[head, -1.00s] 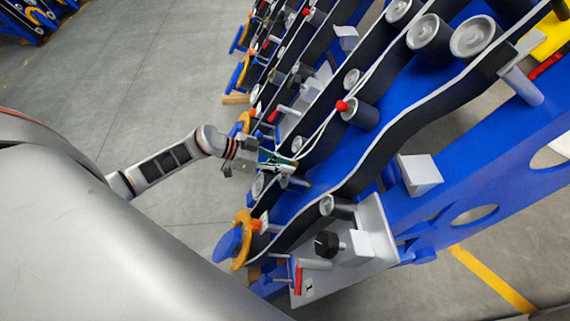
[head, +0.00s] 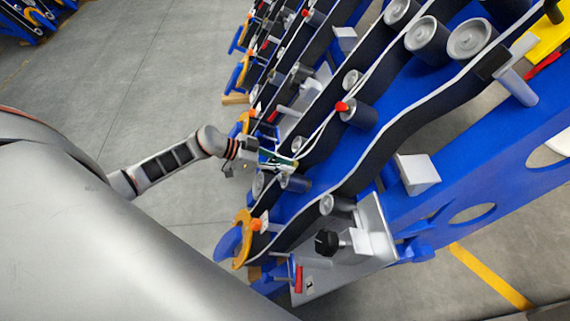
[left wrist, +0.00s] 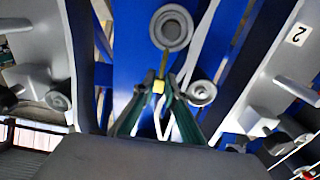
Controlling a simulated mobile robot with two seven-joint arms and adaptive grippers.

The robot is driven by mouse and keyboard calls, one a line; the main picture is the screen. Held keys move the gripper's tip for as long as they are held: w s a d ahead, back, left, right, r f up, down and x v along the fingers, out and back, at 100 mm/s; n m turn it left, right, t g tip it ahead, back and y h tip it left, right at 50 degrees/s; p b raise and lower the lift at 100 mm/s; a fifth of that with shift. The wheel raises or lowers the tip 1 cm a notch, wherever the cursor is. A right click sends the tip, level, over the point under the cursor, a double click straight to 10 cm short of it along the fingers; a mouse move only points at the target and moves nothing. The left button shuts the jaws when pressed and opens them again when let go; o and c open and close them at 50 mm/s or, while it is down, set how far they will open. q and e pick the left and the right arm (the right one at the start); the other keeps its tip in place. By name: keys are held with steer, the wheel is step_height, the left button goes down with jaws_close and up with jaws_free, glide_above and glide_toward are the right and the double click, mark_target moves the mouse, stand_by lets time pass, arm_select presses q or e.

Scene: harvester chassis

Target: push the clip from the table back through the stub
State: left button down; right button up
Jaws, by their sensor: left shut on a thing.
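My left gripper (head: 294,164) reaches in from the left to the near side of the blue harvester chassis, by a dark roller (head: 294,182). In the left wrist view its green fingers (left wrist: 159,92) are closed on a small yellow piece (left wrist: 158,86), from which a thin brass-coloured rod runs up towards a round grey roller end (left wrist: 171,28). I cannot tell whether the rod touches that roller. A red clip (head: 298,279) sits beside a grey stub at the lower plate marked 1, apart from my gripper. My right gripper is out of view.
Black belts with white edges and several rollers run close around the gripper. A black knob (head: 326,243) and an orange hook (head: 241,238) are at the lower end. A plate marked 2 (left wrist: 296,34) stands at right in the left wrist view. The floor at left is clear.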

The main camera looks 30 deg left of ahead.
mark_target(287, 176)
arm_select(q)
steer(key=shift+r, duration=0.1)
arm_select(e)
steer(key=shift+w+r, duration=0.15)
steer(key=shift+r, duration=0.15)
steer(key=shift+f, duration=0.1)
